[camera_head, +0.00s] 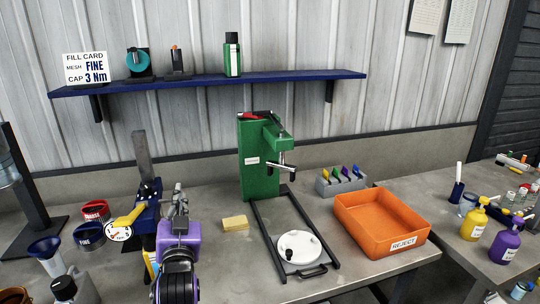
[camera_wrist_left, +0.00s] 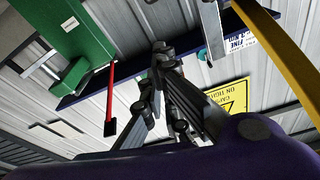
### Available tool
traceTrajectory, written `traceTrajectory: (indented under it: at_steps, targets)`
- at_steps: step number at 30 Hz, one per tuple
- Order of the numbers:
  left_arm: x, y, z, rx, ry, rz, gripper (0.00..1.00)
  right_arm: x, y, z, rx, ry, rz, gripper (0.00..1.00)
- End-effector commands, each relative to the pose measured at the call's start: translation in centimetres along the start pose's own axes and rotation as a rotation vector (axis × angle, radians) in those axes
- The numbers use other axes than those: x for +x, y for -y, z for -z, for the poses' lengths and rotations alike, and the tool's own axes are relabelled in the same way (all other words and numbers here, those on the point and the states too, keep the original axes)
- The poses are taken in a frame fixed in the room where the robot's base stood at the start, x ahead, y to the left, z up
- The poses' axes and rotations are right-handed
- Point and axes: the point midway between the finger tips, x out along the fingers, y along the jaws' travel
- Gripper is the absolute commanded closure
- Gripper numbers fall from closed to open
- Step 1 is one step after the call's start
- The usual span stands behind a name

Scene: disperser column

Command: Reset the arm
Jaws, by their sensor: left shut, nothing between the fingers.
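My left gripper (camera_head: 180,196) points upward over the table's front left, on its purple wrist. It is shut and empty. In the left wrist view its fingers (camera_wrist_left: 160,55) come together, with nothing between them. The green column machine (camera_head: 258,165) stands upright behind and to the right of the gripper, apart from it. A small red lever (camera_head: 250,116) lies on its top; a red bar also shows beside the green body in the left wrist view (camera_wrist_left: 111,95). A dark handle (camera_head: 281,164) is on its front. My right gripper is in neither view.
A blue device with a yellow lever (camera_head: 130,217) and a dial stands just left of the gripper. A yellow pad (camera_head: 235,223), a framed tray with a white disc (camera_head: 299,247) and an orange REJECT bin (camera_head: 352,212) lie to the right. A blue shelf (camera_head: 210,82) runs above.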

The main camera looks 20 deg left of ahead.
Motion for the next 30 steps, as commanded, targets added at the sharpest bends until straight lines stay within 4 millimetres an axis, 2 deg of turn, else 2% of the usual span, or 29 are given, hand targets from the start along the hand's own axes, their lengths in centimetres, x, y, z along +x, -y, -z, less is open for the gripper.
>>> traceTrajectory:
  at_steps: [2,6,8,11,14,15,20,24,30]
  targets:
    - [0.0,-0.1,-0.1,-0.024,0.006,-0.004,1.00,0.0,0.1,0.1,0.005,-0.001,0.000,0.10]
    - [-0.4,-3.3,-0.2,-0.102,0.019,-0.082,1.00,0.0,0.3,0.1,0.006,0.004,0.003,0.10]
    - [-1.6,-5.0,-1.7,-0.117,0.050,-0.138,1.00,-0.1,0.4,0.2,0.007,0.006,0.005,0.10]
    - [-4.8,-7.5,-5.1,-0.128,0.121,-0.235,1.00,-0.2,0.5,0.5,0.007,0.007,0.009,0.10]
    - [-9.0,-9.4,-9.3,-0.127,0.212,-0.326,1.00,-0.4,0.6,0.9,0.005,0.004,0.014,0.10]
    - [-10.9,-9.9,-11.1,-0.124,0.253,-0.360,1.00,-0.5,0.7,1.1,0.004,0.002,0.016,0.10]
    - [-19.4,-11.1,-17.6,-0.116,0.420,-0.474,1.00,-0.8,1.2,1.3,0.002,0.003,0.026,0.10]
    - [-27.4,-10.8,-22.4,-0.104,0.563,-0.549,1.00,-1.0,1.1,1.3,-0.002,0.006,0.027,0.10]
    - [-39.6,-8.6,-27.5,-0.077,0.764,-0.629,1.00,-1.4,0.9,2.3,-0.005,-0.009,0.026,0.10]
